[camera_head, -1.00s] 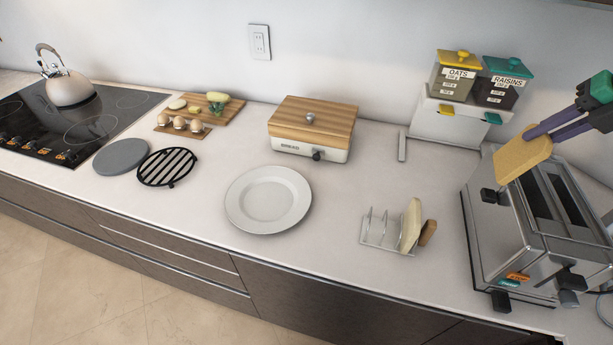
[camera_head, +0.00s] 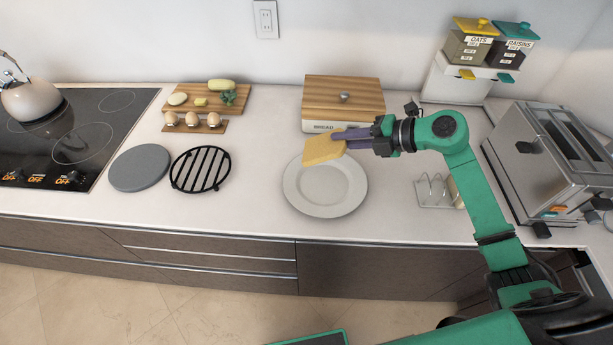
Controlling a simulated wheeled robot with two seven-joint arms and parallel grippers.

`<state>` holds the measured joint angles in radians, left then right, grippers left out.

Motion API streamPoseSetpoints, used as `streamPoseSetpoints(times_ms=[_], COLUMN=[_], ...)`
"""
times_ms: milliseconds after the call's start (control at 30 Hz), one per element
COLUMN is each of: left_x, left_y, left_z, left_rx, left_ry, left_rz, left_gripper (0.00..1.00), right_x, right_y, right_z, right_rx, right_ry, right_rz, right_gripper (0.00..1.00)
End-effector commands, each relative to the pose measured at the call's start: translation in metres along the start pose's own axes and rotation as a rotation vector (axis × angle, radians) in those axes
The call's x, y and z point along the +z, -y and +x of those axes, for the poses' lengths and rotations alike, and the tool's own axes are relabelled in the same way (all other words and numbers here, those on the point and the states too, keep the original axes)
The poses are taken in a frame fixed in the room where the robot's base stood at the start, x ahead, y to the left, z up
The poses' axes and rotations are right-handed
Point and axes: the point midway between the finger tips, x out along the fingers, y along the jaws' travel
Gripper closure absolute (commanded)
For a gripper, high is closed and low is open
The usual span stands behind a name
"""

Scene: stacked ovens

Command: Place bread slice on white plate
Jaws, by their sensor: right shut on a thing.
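The white plate (camera_head: 325,203) lies empty on the counter, in the middle of the head view. My right gripper (camera_head: 342,142) is shut on a bread slice (camera_head: 322,149) and holds it tilted over the plate's back part. The slice appears to be above the plate; I cannot tell exactly how high. My right arm reaches in from the lower right. My left gripper is not in view.
A bread box (camera_head: 343,97) stands just behind the plate. A black trivet (camera_head: 201,169) and a grey disc (camera_head: 140,168) lie to its left. A toast rack (camera_head: 433,190), partly hidden by my arm, and a toaster (camera_head: 545,165) stand to the right.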

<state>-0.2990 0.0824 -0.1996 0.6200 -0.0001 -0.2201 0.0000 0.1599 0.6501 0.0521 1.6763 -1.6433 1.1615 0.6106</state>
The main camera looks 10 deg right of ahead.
Motion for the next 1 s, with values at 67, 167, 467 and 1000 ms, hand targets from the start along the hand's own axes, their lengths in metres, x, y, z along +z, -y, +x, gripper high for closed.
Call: streamPoseSetpoints(times_ms=[67, 167, 467, 1000], left_x=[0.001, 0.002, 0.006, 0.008], left_y=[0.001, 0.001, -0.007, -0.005], left_z=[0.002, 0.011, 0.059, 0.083], left_rx=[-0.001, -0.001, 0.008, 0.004], left_ry=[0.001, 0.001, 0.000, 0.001], left_rz=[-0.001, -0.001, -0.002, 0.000], left_gripper=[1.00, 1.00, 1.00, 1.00], right_x=[-0.002, -0.002, -0.002, -0.002], right_y=[0.000, 0.009, 0.057, 0.087], right_z=[0.003, 0.008, 0.034, 0.050], right_rx=[0.005, 0.004, 0.003, 0.002], right_ry=[-0.002, -0.002, -0.002, -0.003], right_rz=[0.002, 0.002, 0.004, 0.002], right_gripper=[1.00, 1.00, 1.00, 1.00])
